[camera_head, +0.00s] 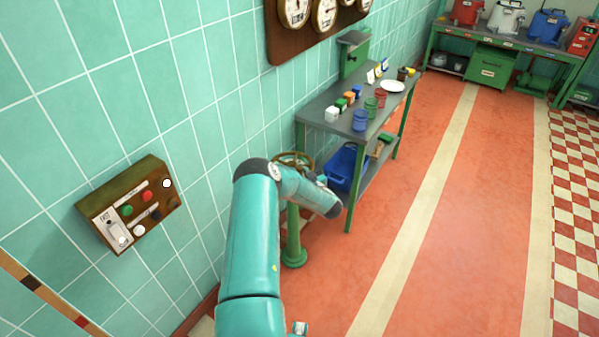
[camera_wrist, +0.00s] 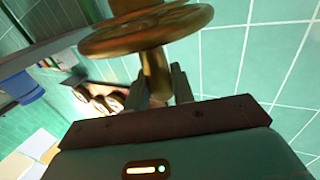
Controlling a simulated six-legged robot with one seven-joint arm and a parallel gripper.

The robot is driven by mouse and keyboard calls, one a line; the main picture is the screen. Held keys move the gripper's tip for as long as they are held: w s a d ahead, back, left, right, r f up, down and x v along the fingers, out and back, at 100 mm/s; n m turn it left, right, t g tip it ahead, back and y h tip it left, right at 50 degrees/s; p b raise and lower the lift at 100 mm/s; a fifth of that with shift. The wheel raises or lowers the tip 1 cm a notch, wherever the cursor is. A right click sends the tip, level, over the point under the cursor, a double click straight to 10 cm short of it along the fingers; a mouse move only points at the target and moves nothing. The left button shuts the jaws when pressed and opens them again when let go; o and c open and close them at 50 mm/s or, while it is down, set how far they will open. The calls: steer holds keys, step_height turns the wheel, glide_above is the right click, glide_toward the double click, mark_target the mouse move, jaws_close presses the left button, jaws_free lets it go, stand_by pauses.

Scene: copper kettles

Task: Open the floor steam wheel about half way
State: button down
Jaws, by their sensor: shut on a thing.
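The floor steam wheel (camera_head: 305,158) is a brown-gold handwheel on a green floor pedestal (camera_head: 294,247), close to the tiled wall. My arm crosses in front of it and hides part of the rim. In the wrist view the round brass wheel (camera_wrist: 140,32) fills the top, with a brass post or handle below its rim. My gripper (camera_wrist: 162,84) has its two grey fingers on either side of that brass part and is shut on it. In the head view the fingers are hidden behind my arm.
A wall panel (camera_head: 128,206) with buttons and a switch hangs at left. A green bench (camera_head: 325,101) stands just right of the wheel, with small pots on top and a blue bin (camera_head: 343,166) below. Gauges (camera_head: 324,14) hang above. Red floor is clear at right.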

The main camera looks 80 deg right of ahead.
steer(key=c, duration=1.2)
jaws_free()
steer(key=shift+c, duration=0.2)
steer(key=v, duration=1.3)
steer(key=shift+s+a, duration=0.25)
steer(key=shift+a, duration=0.05)
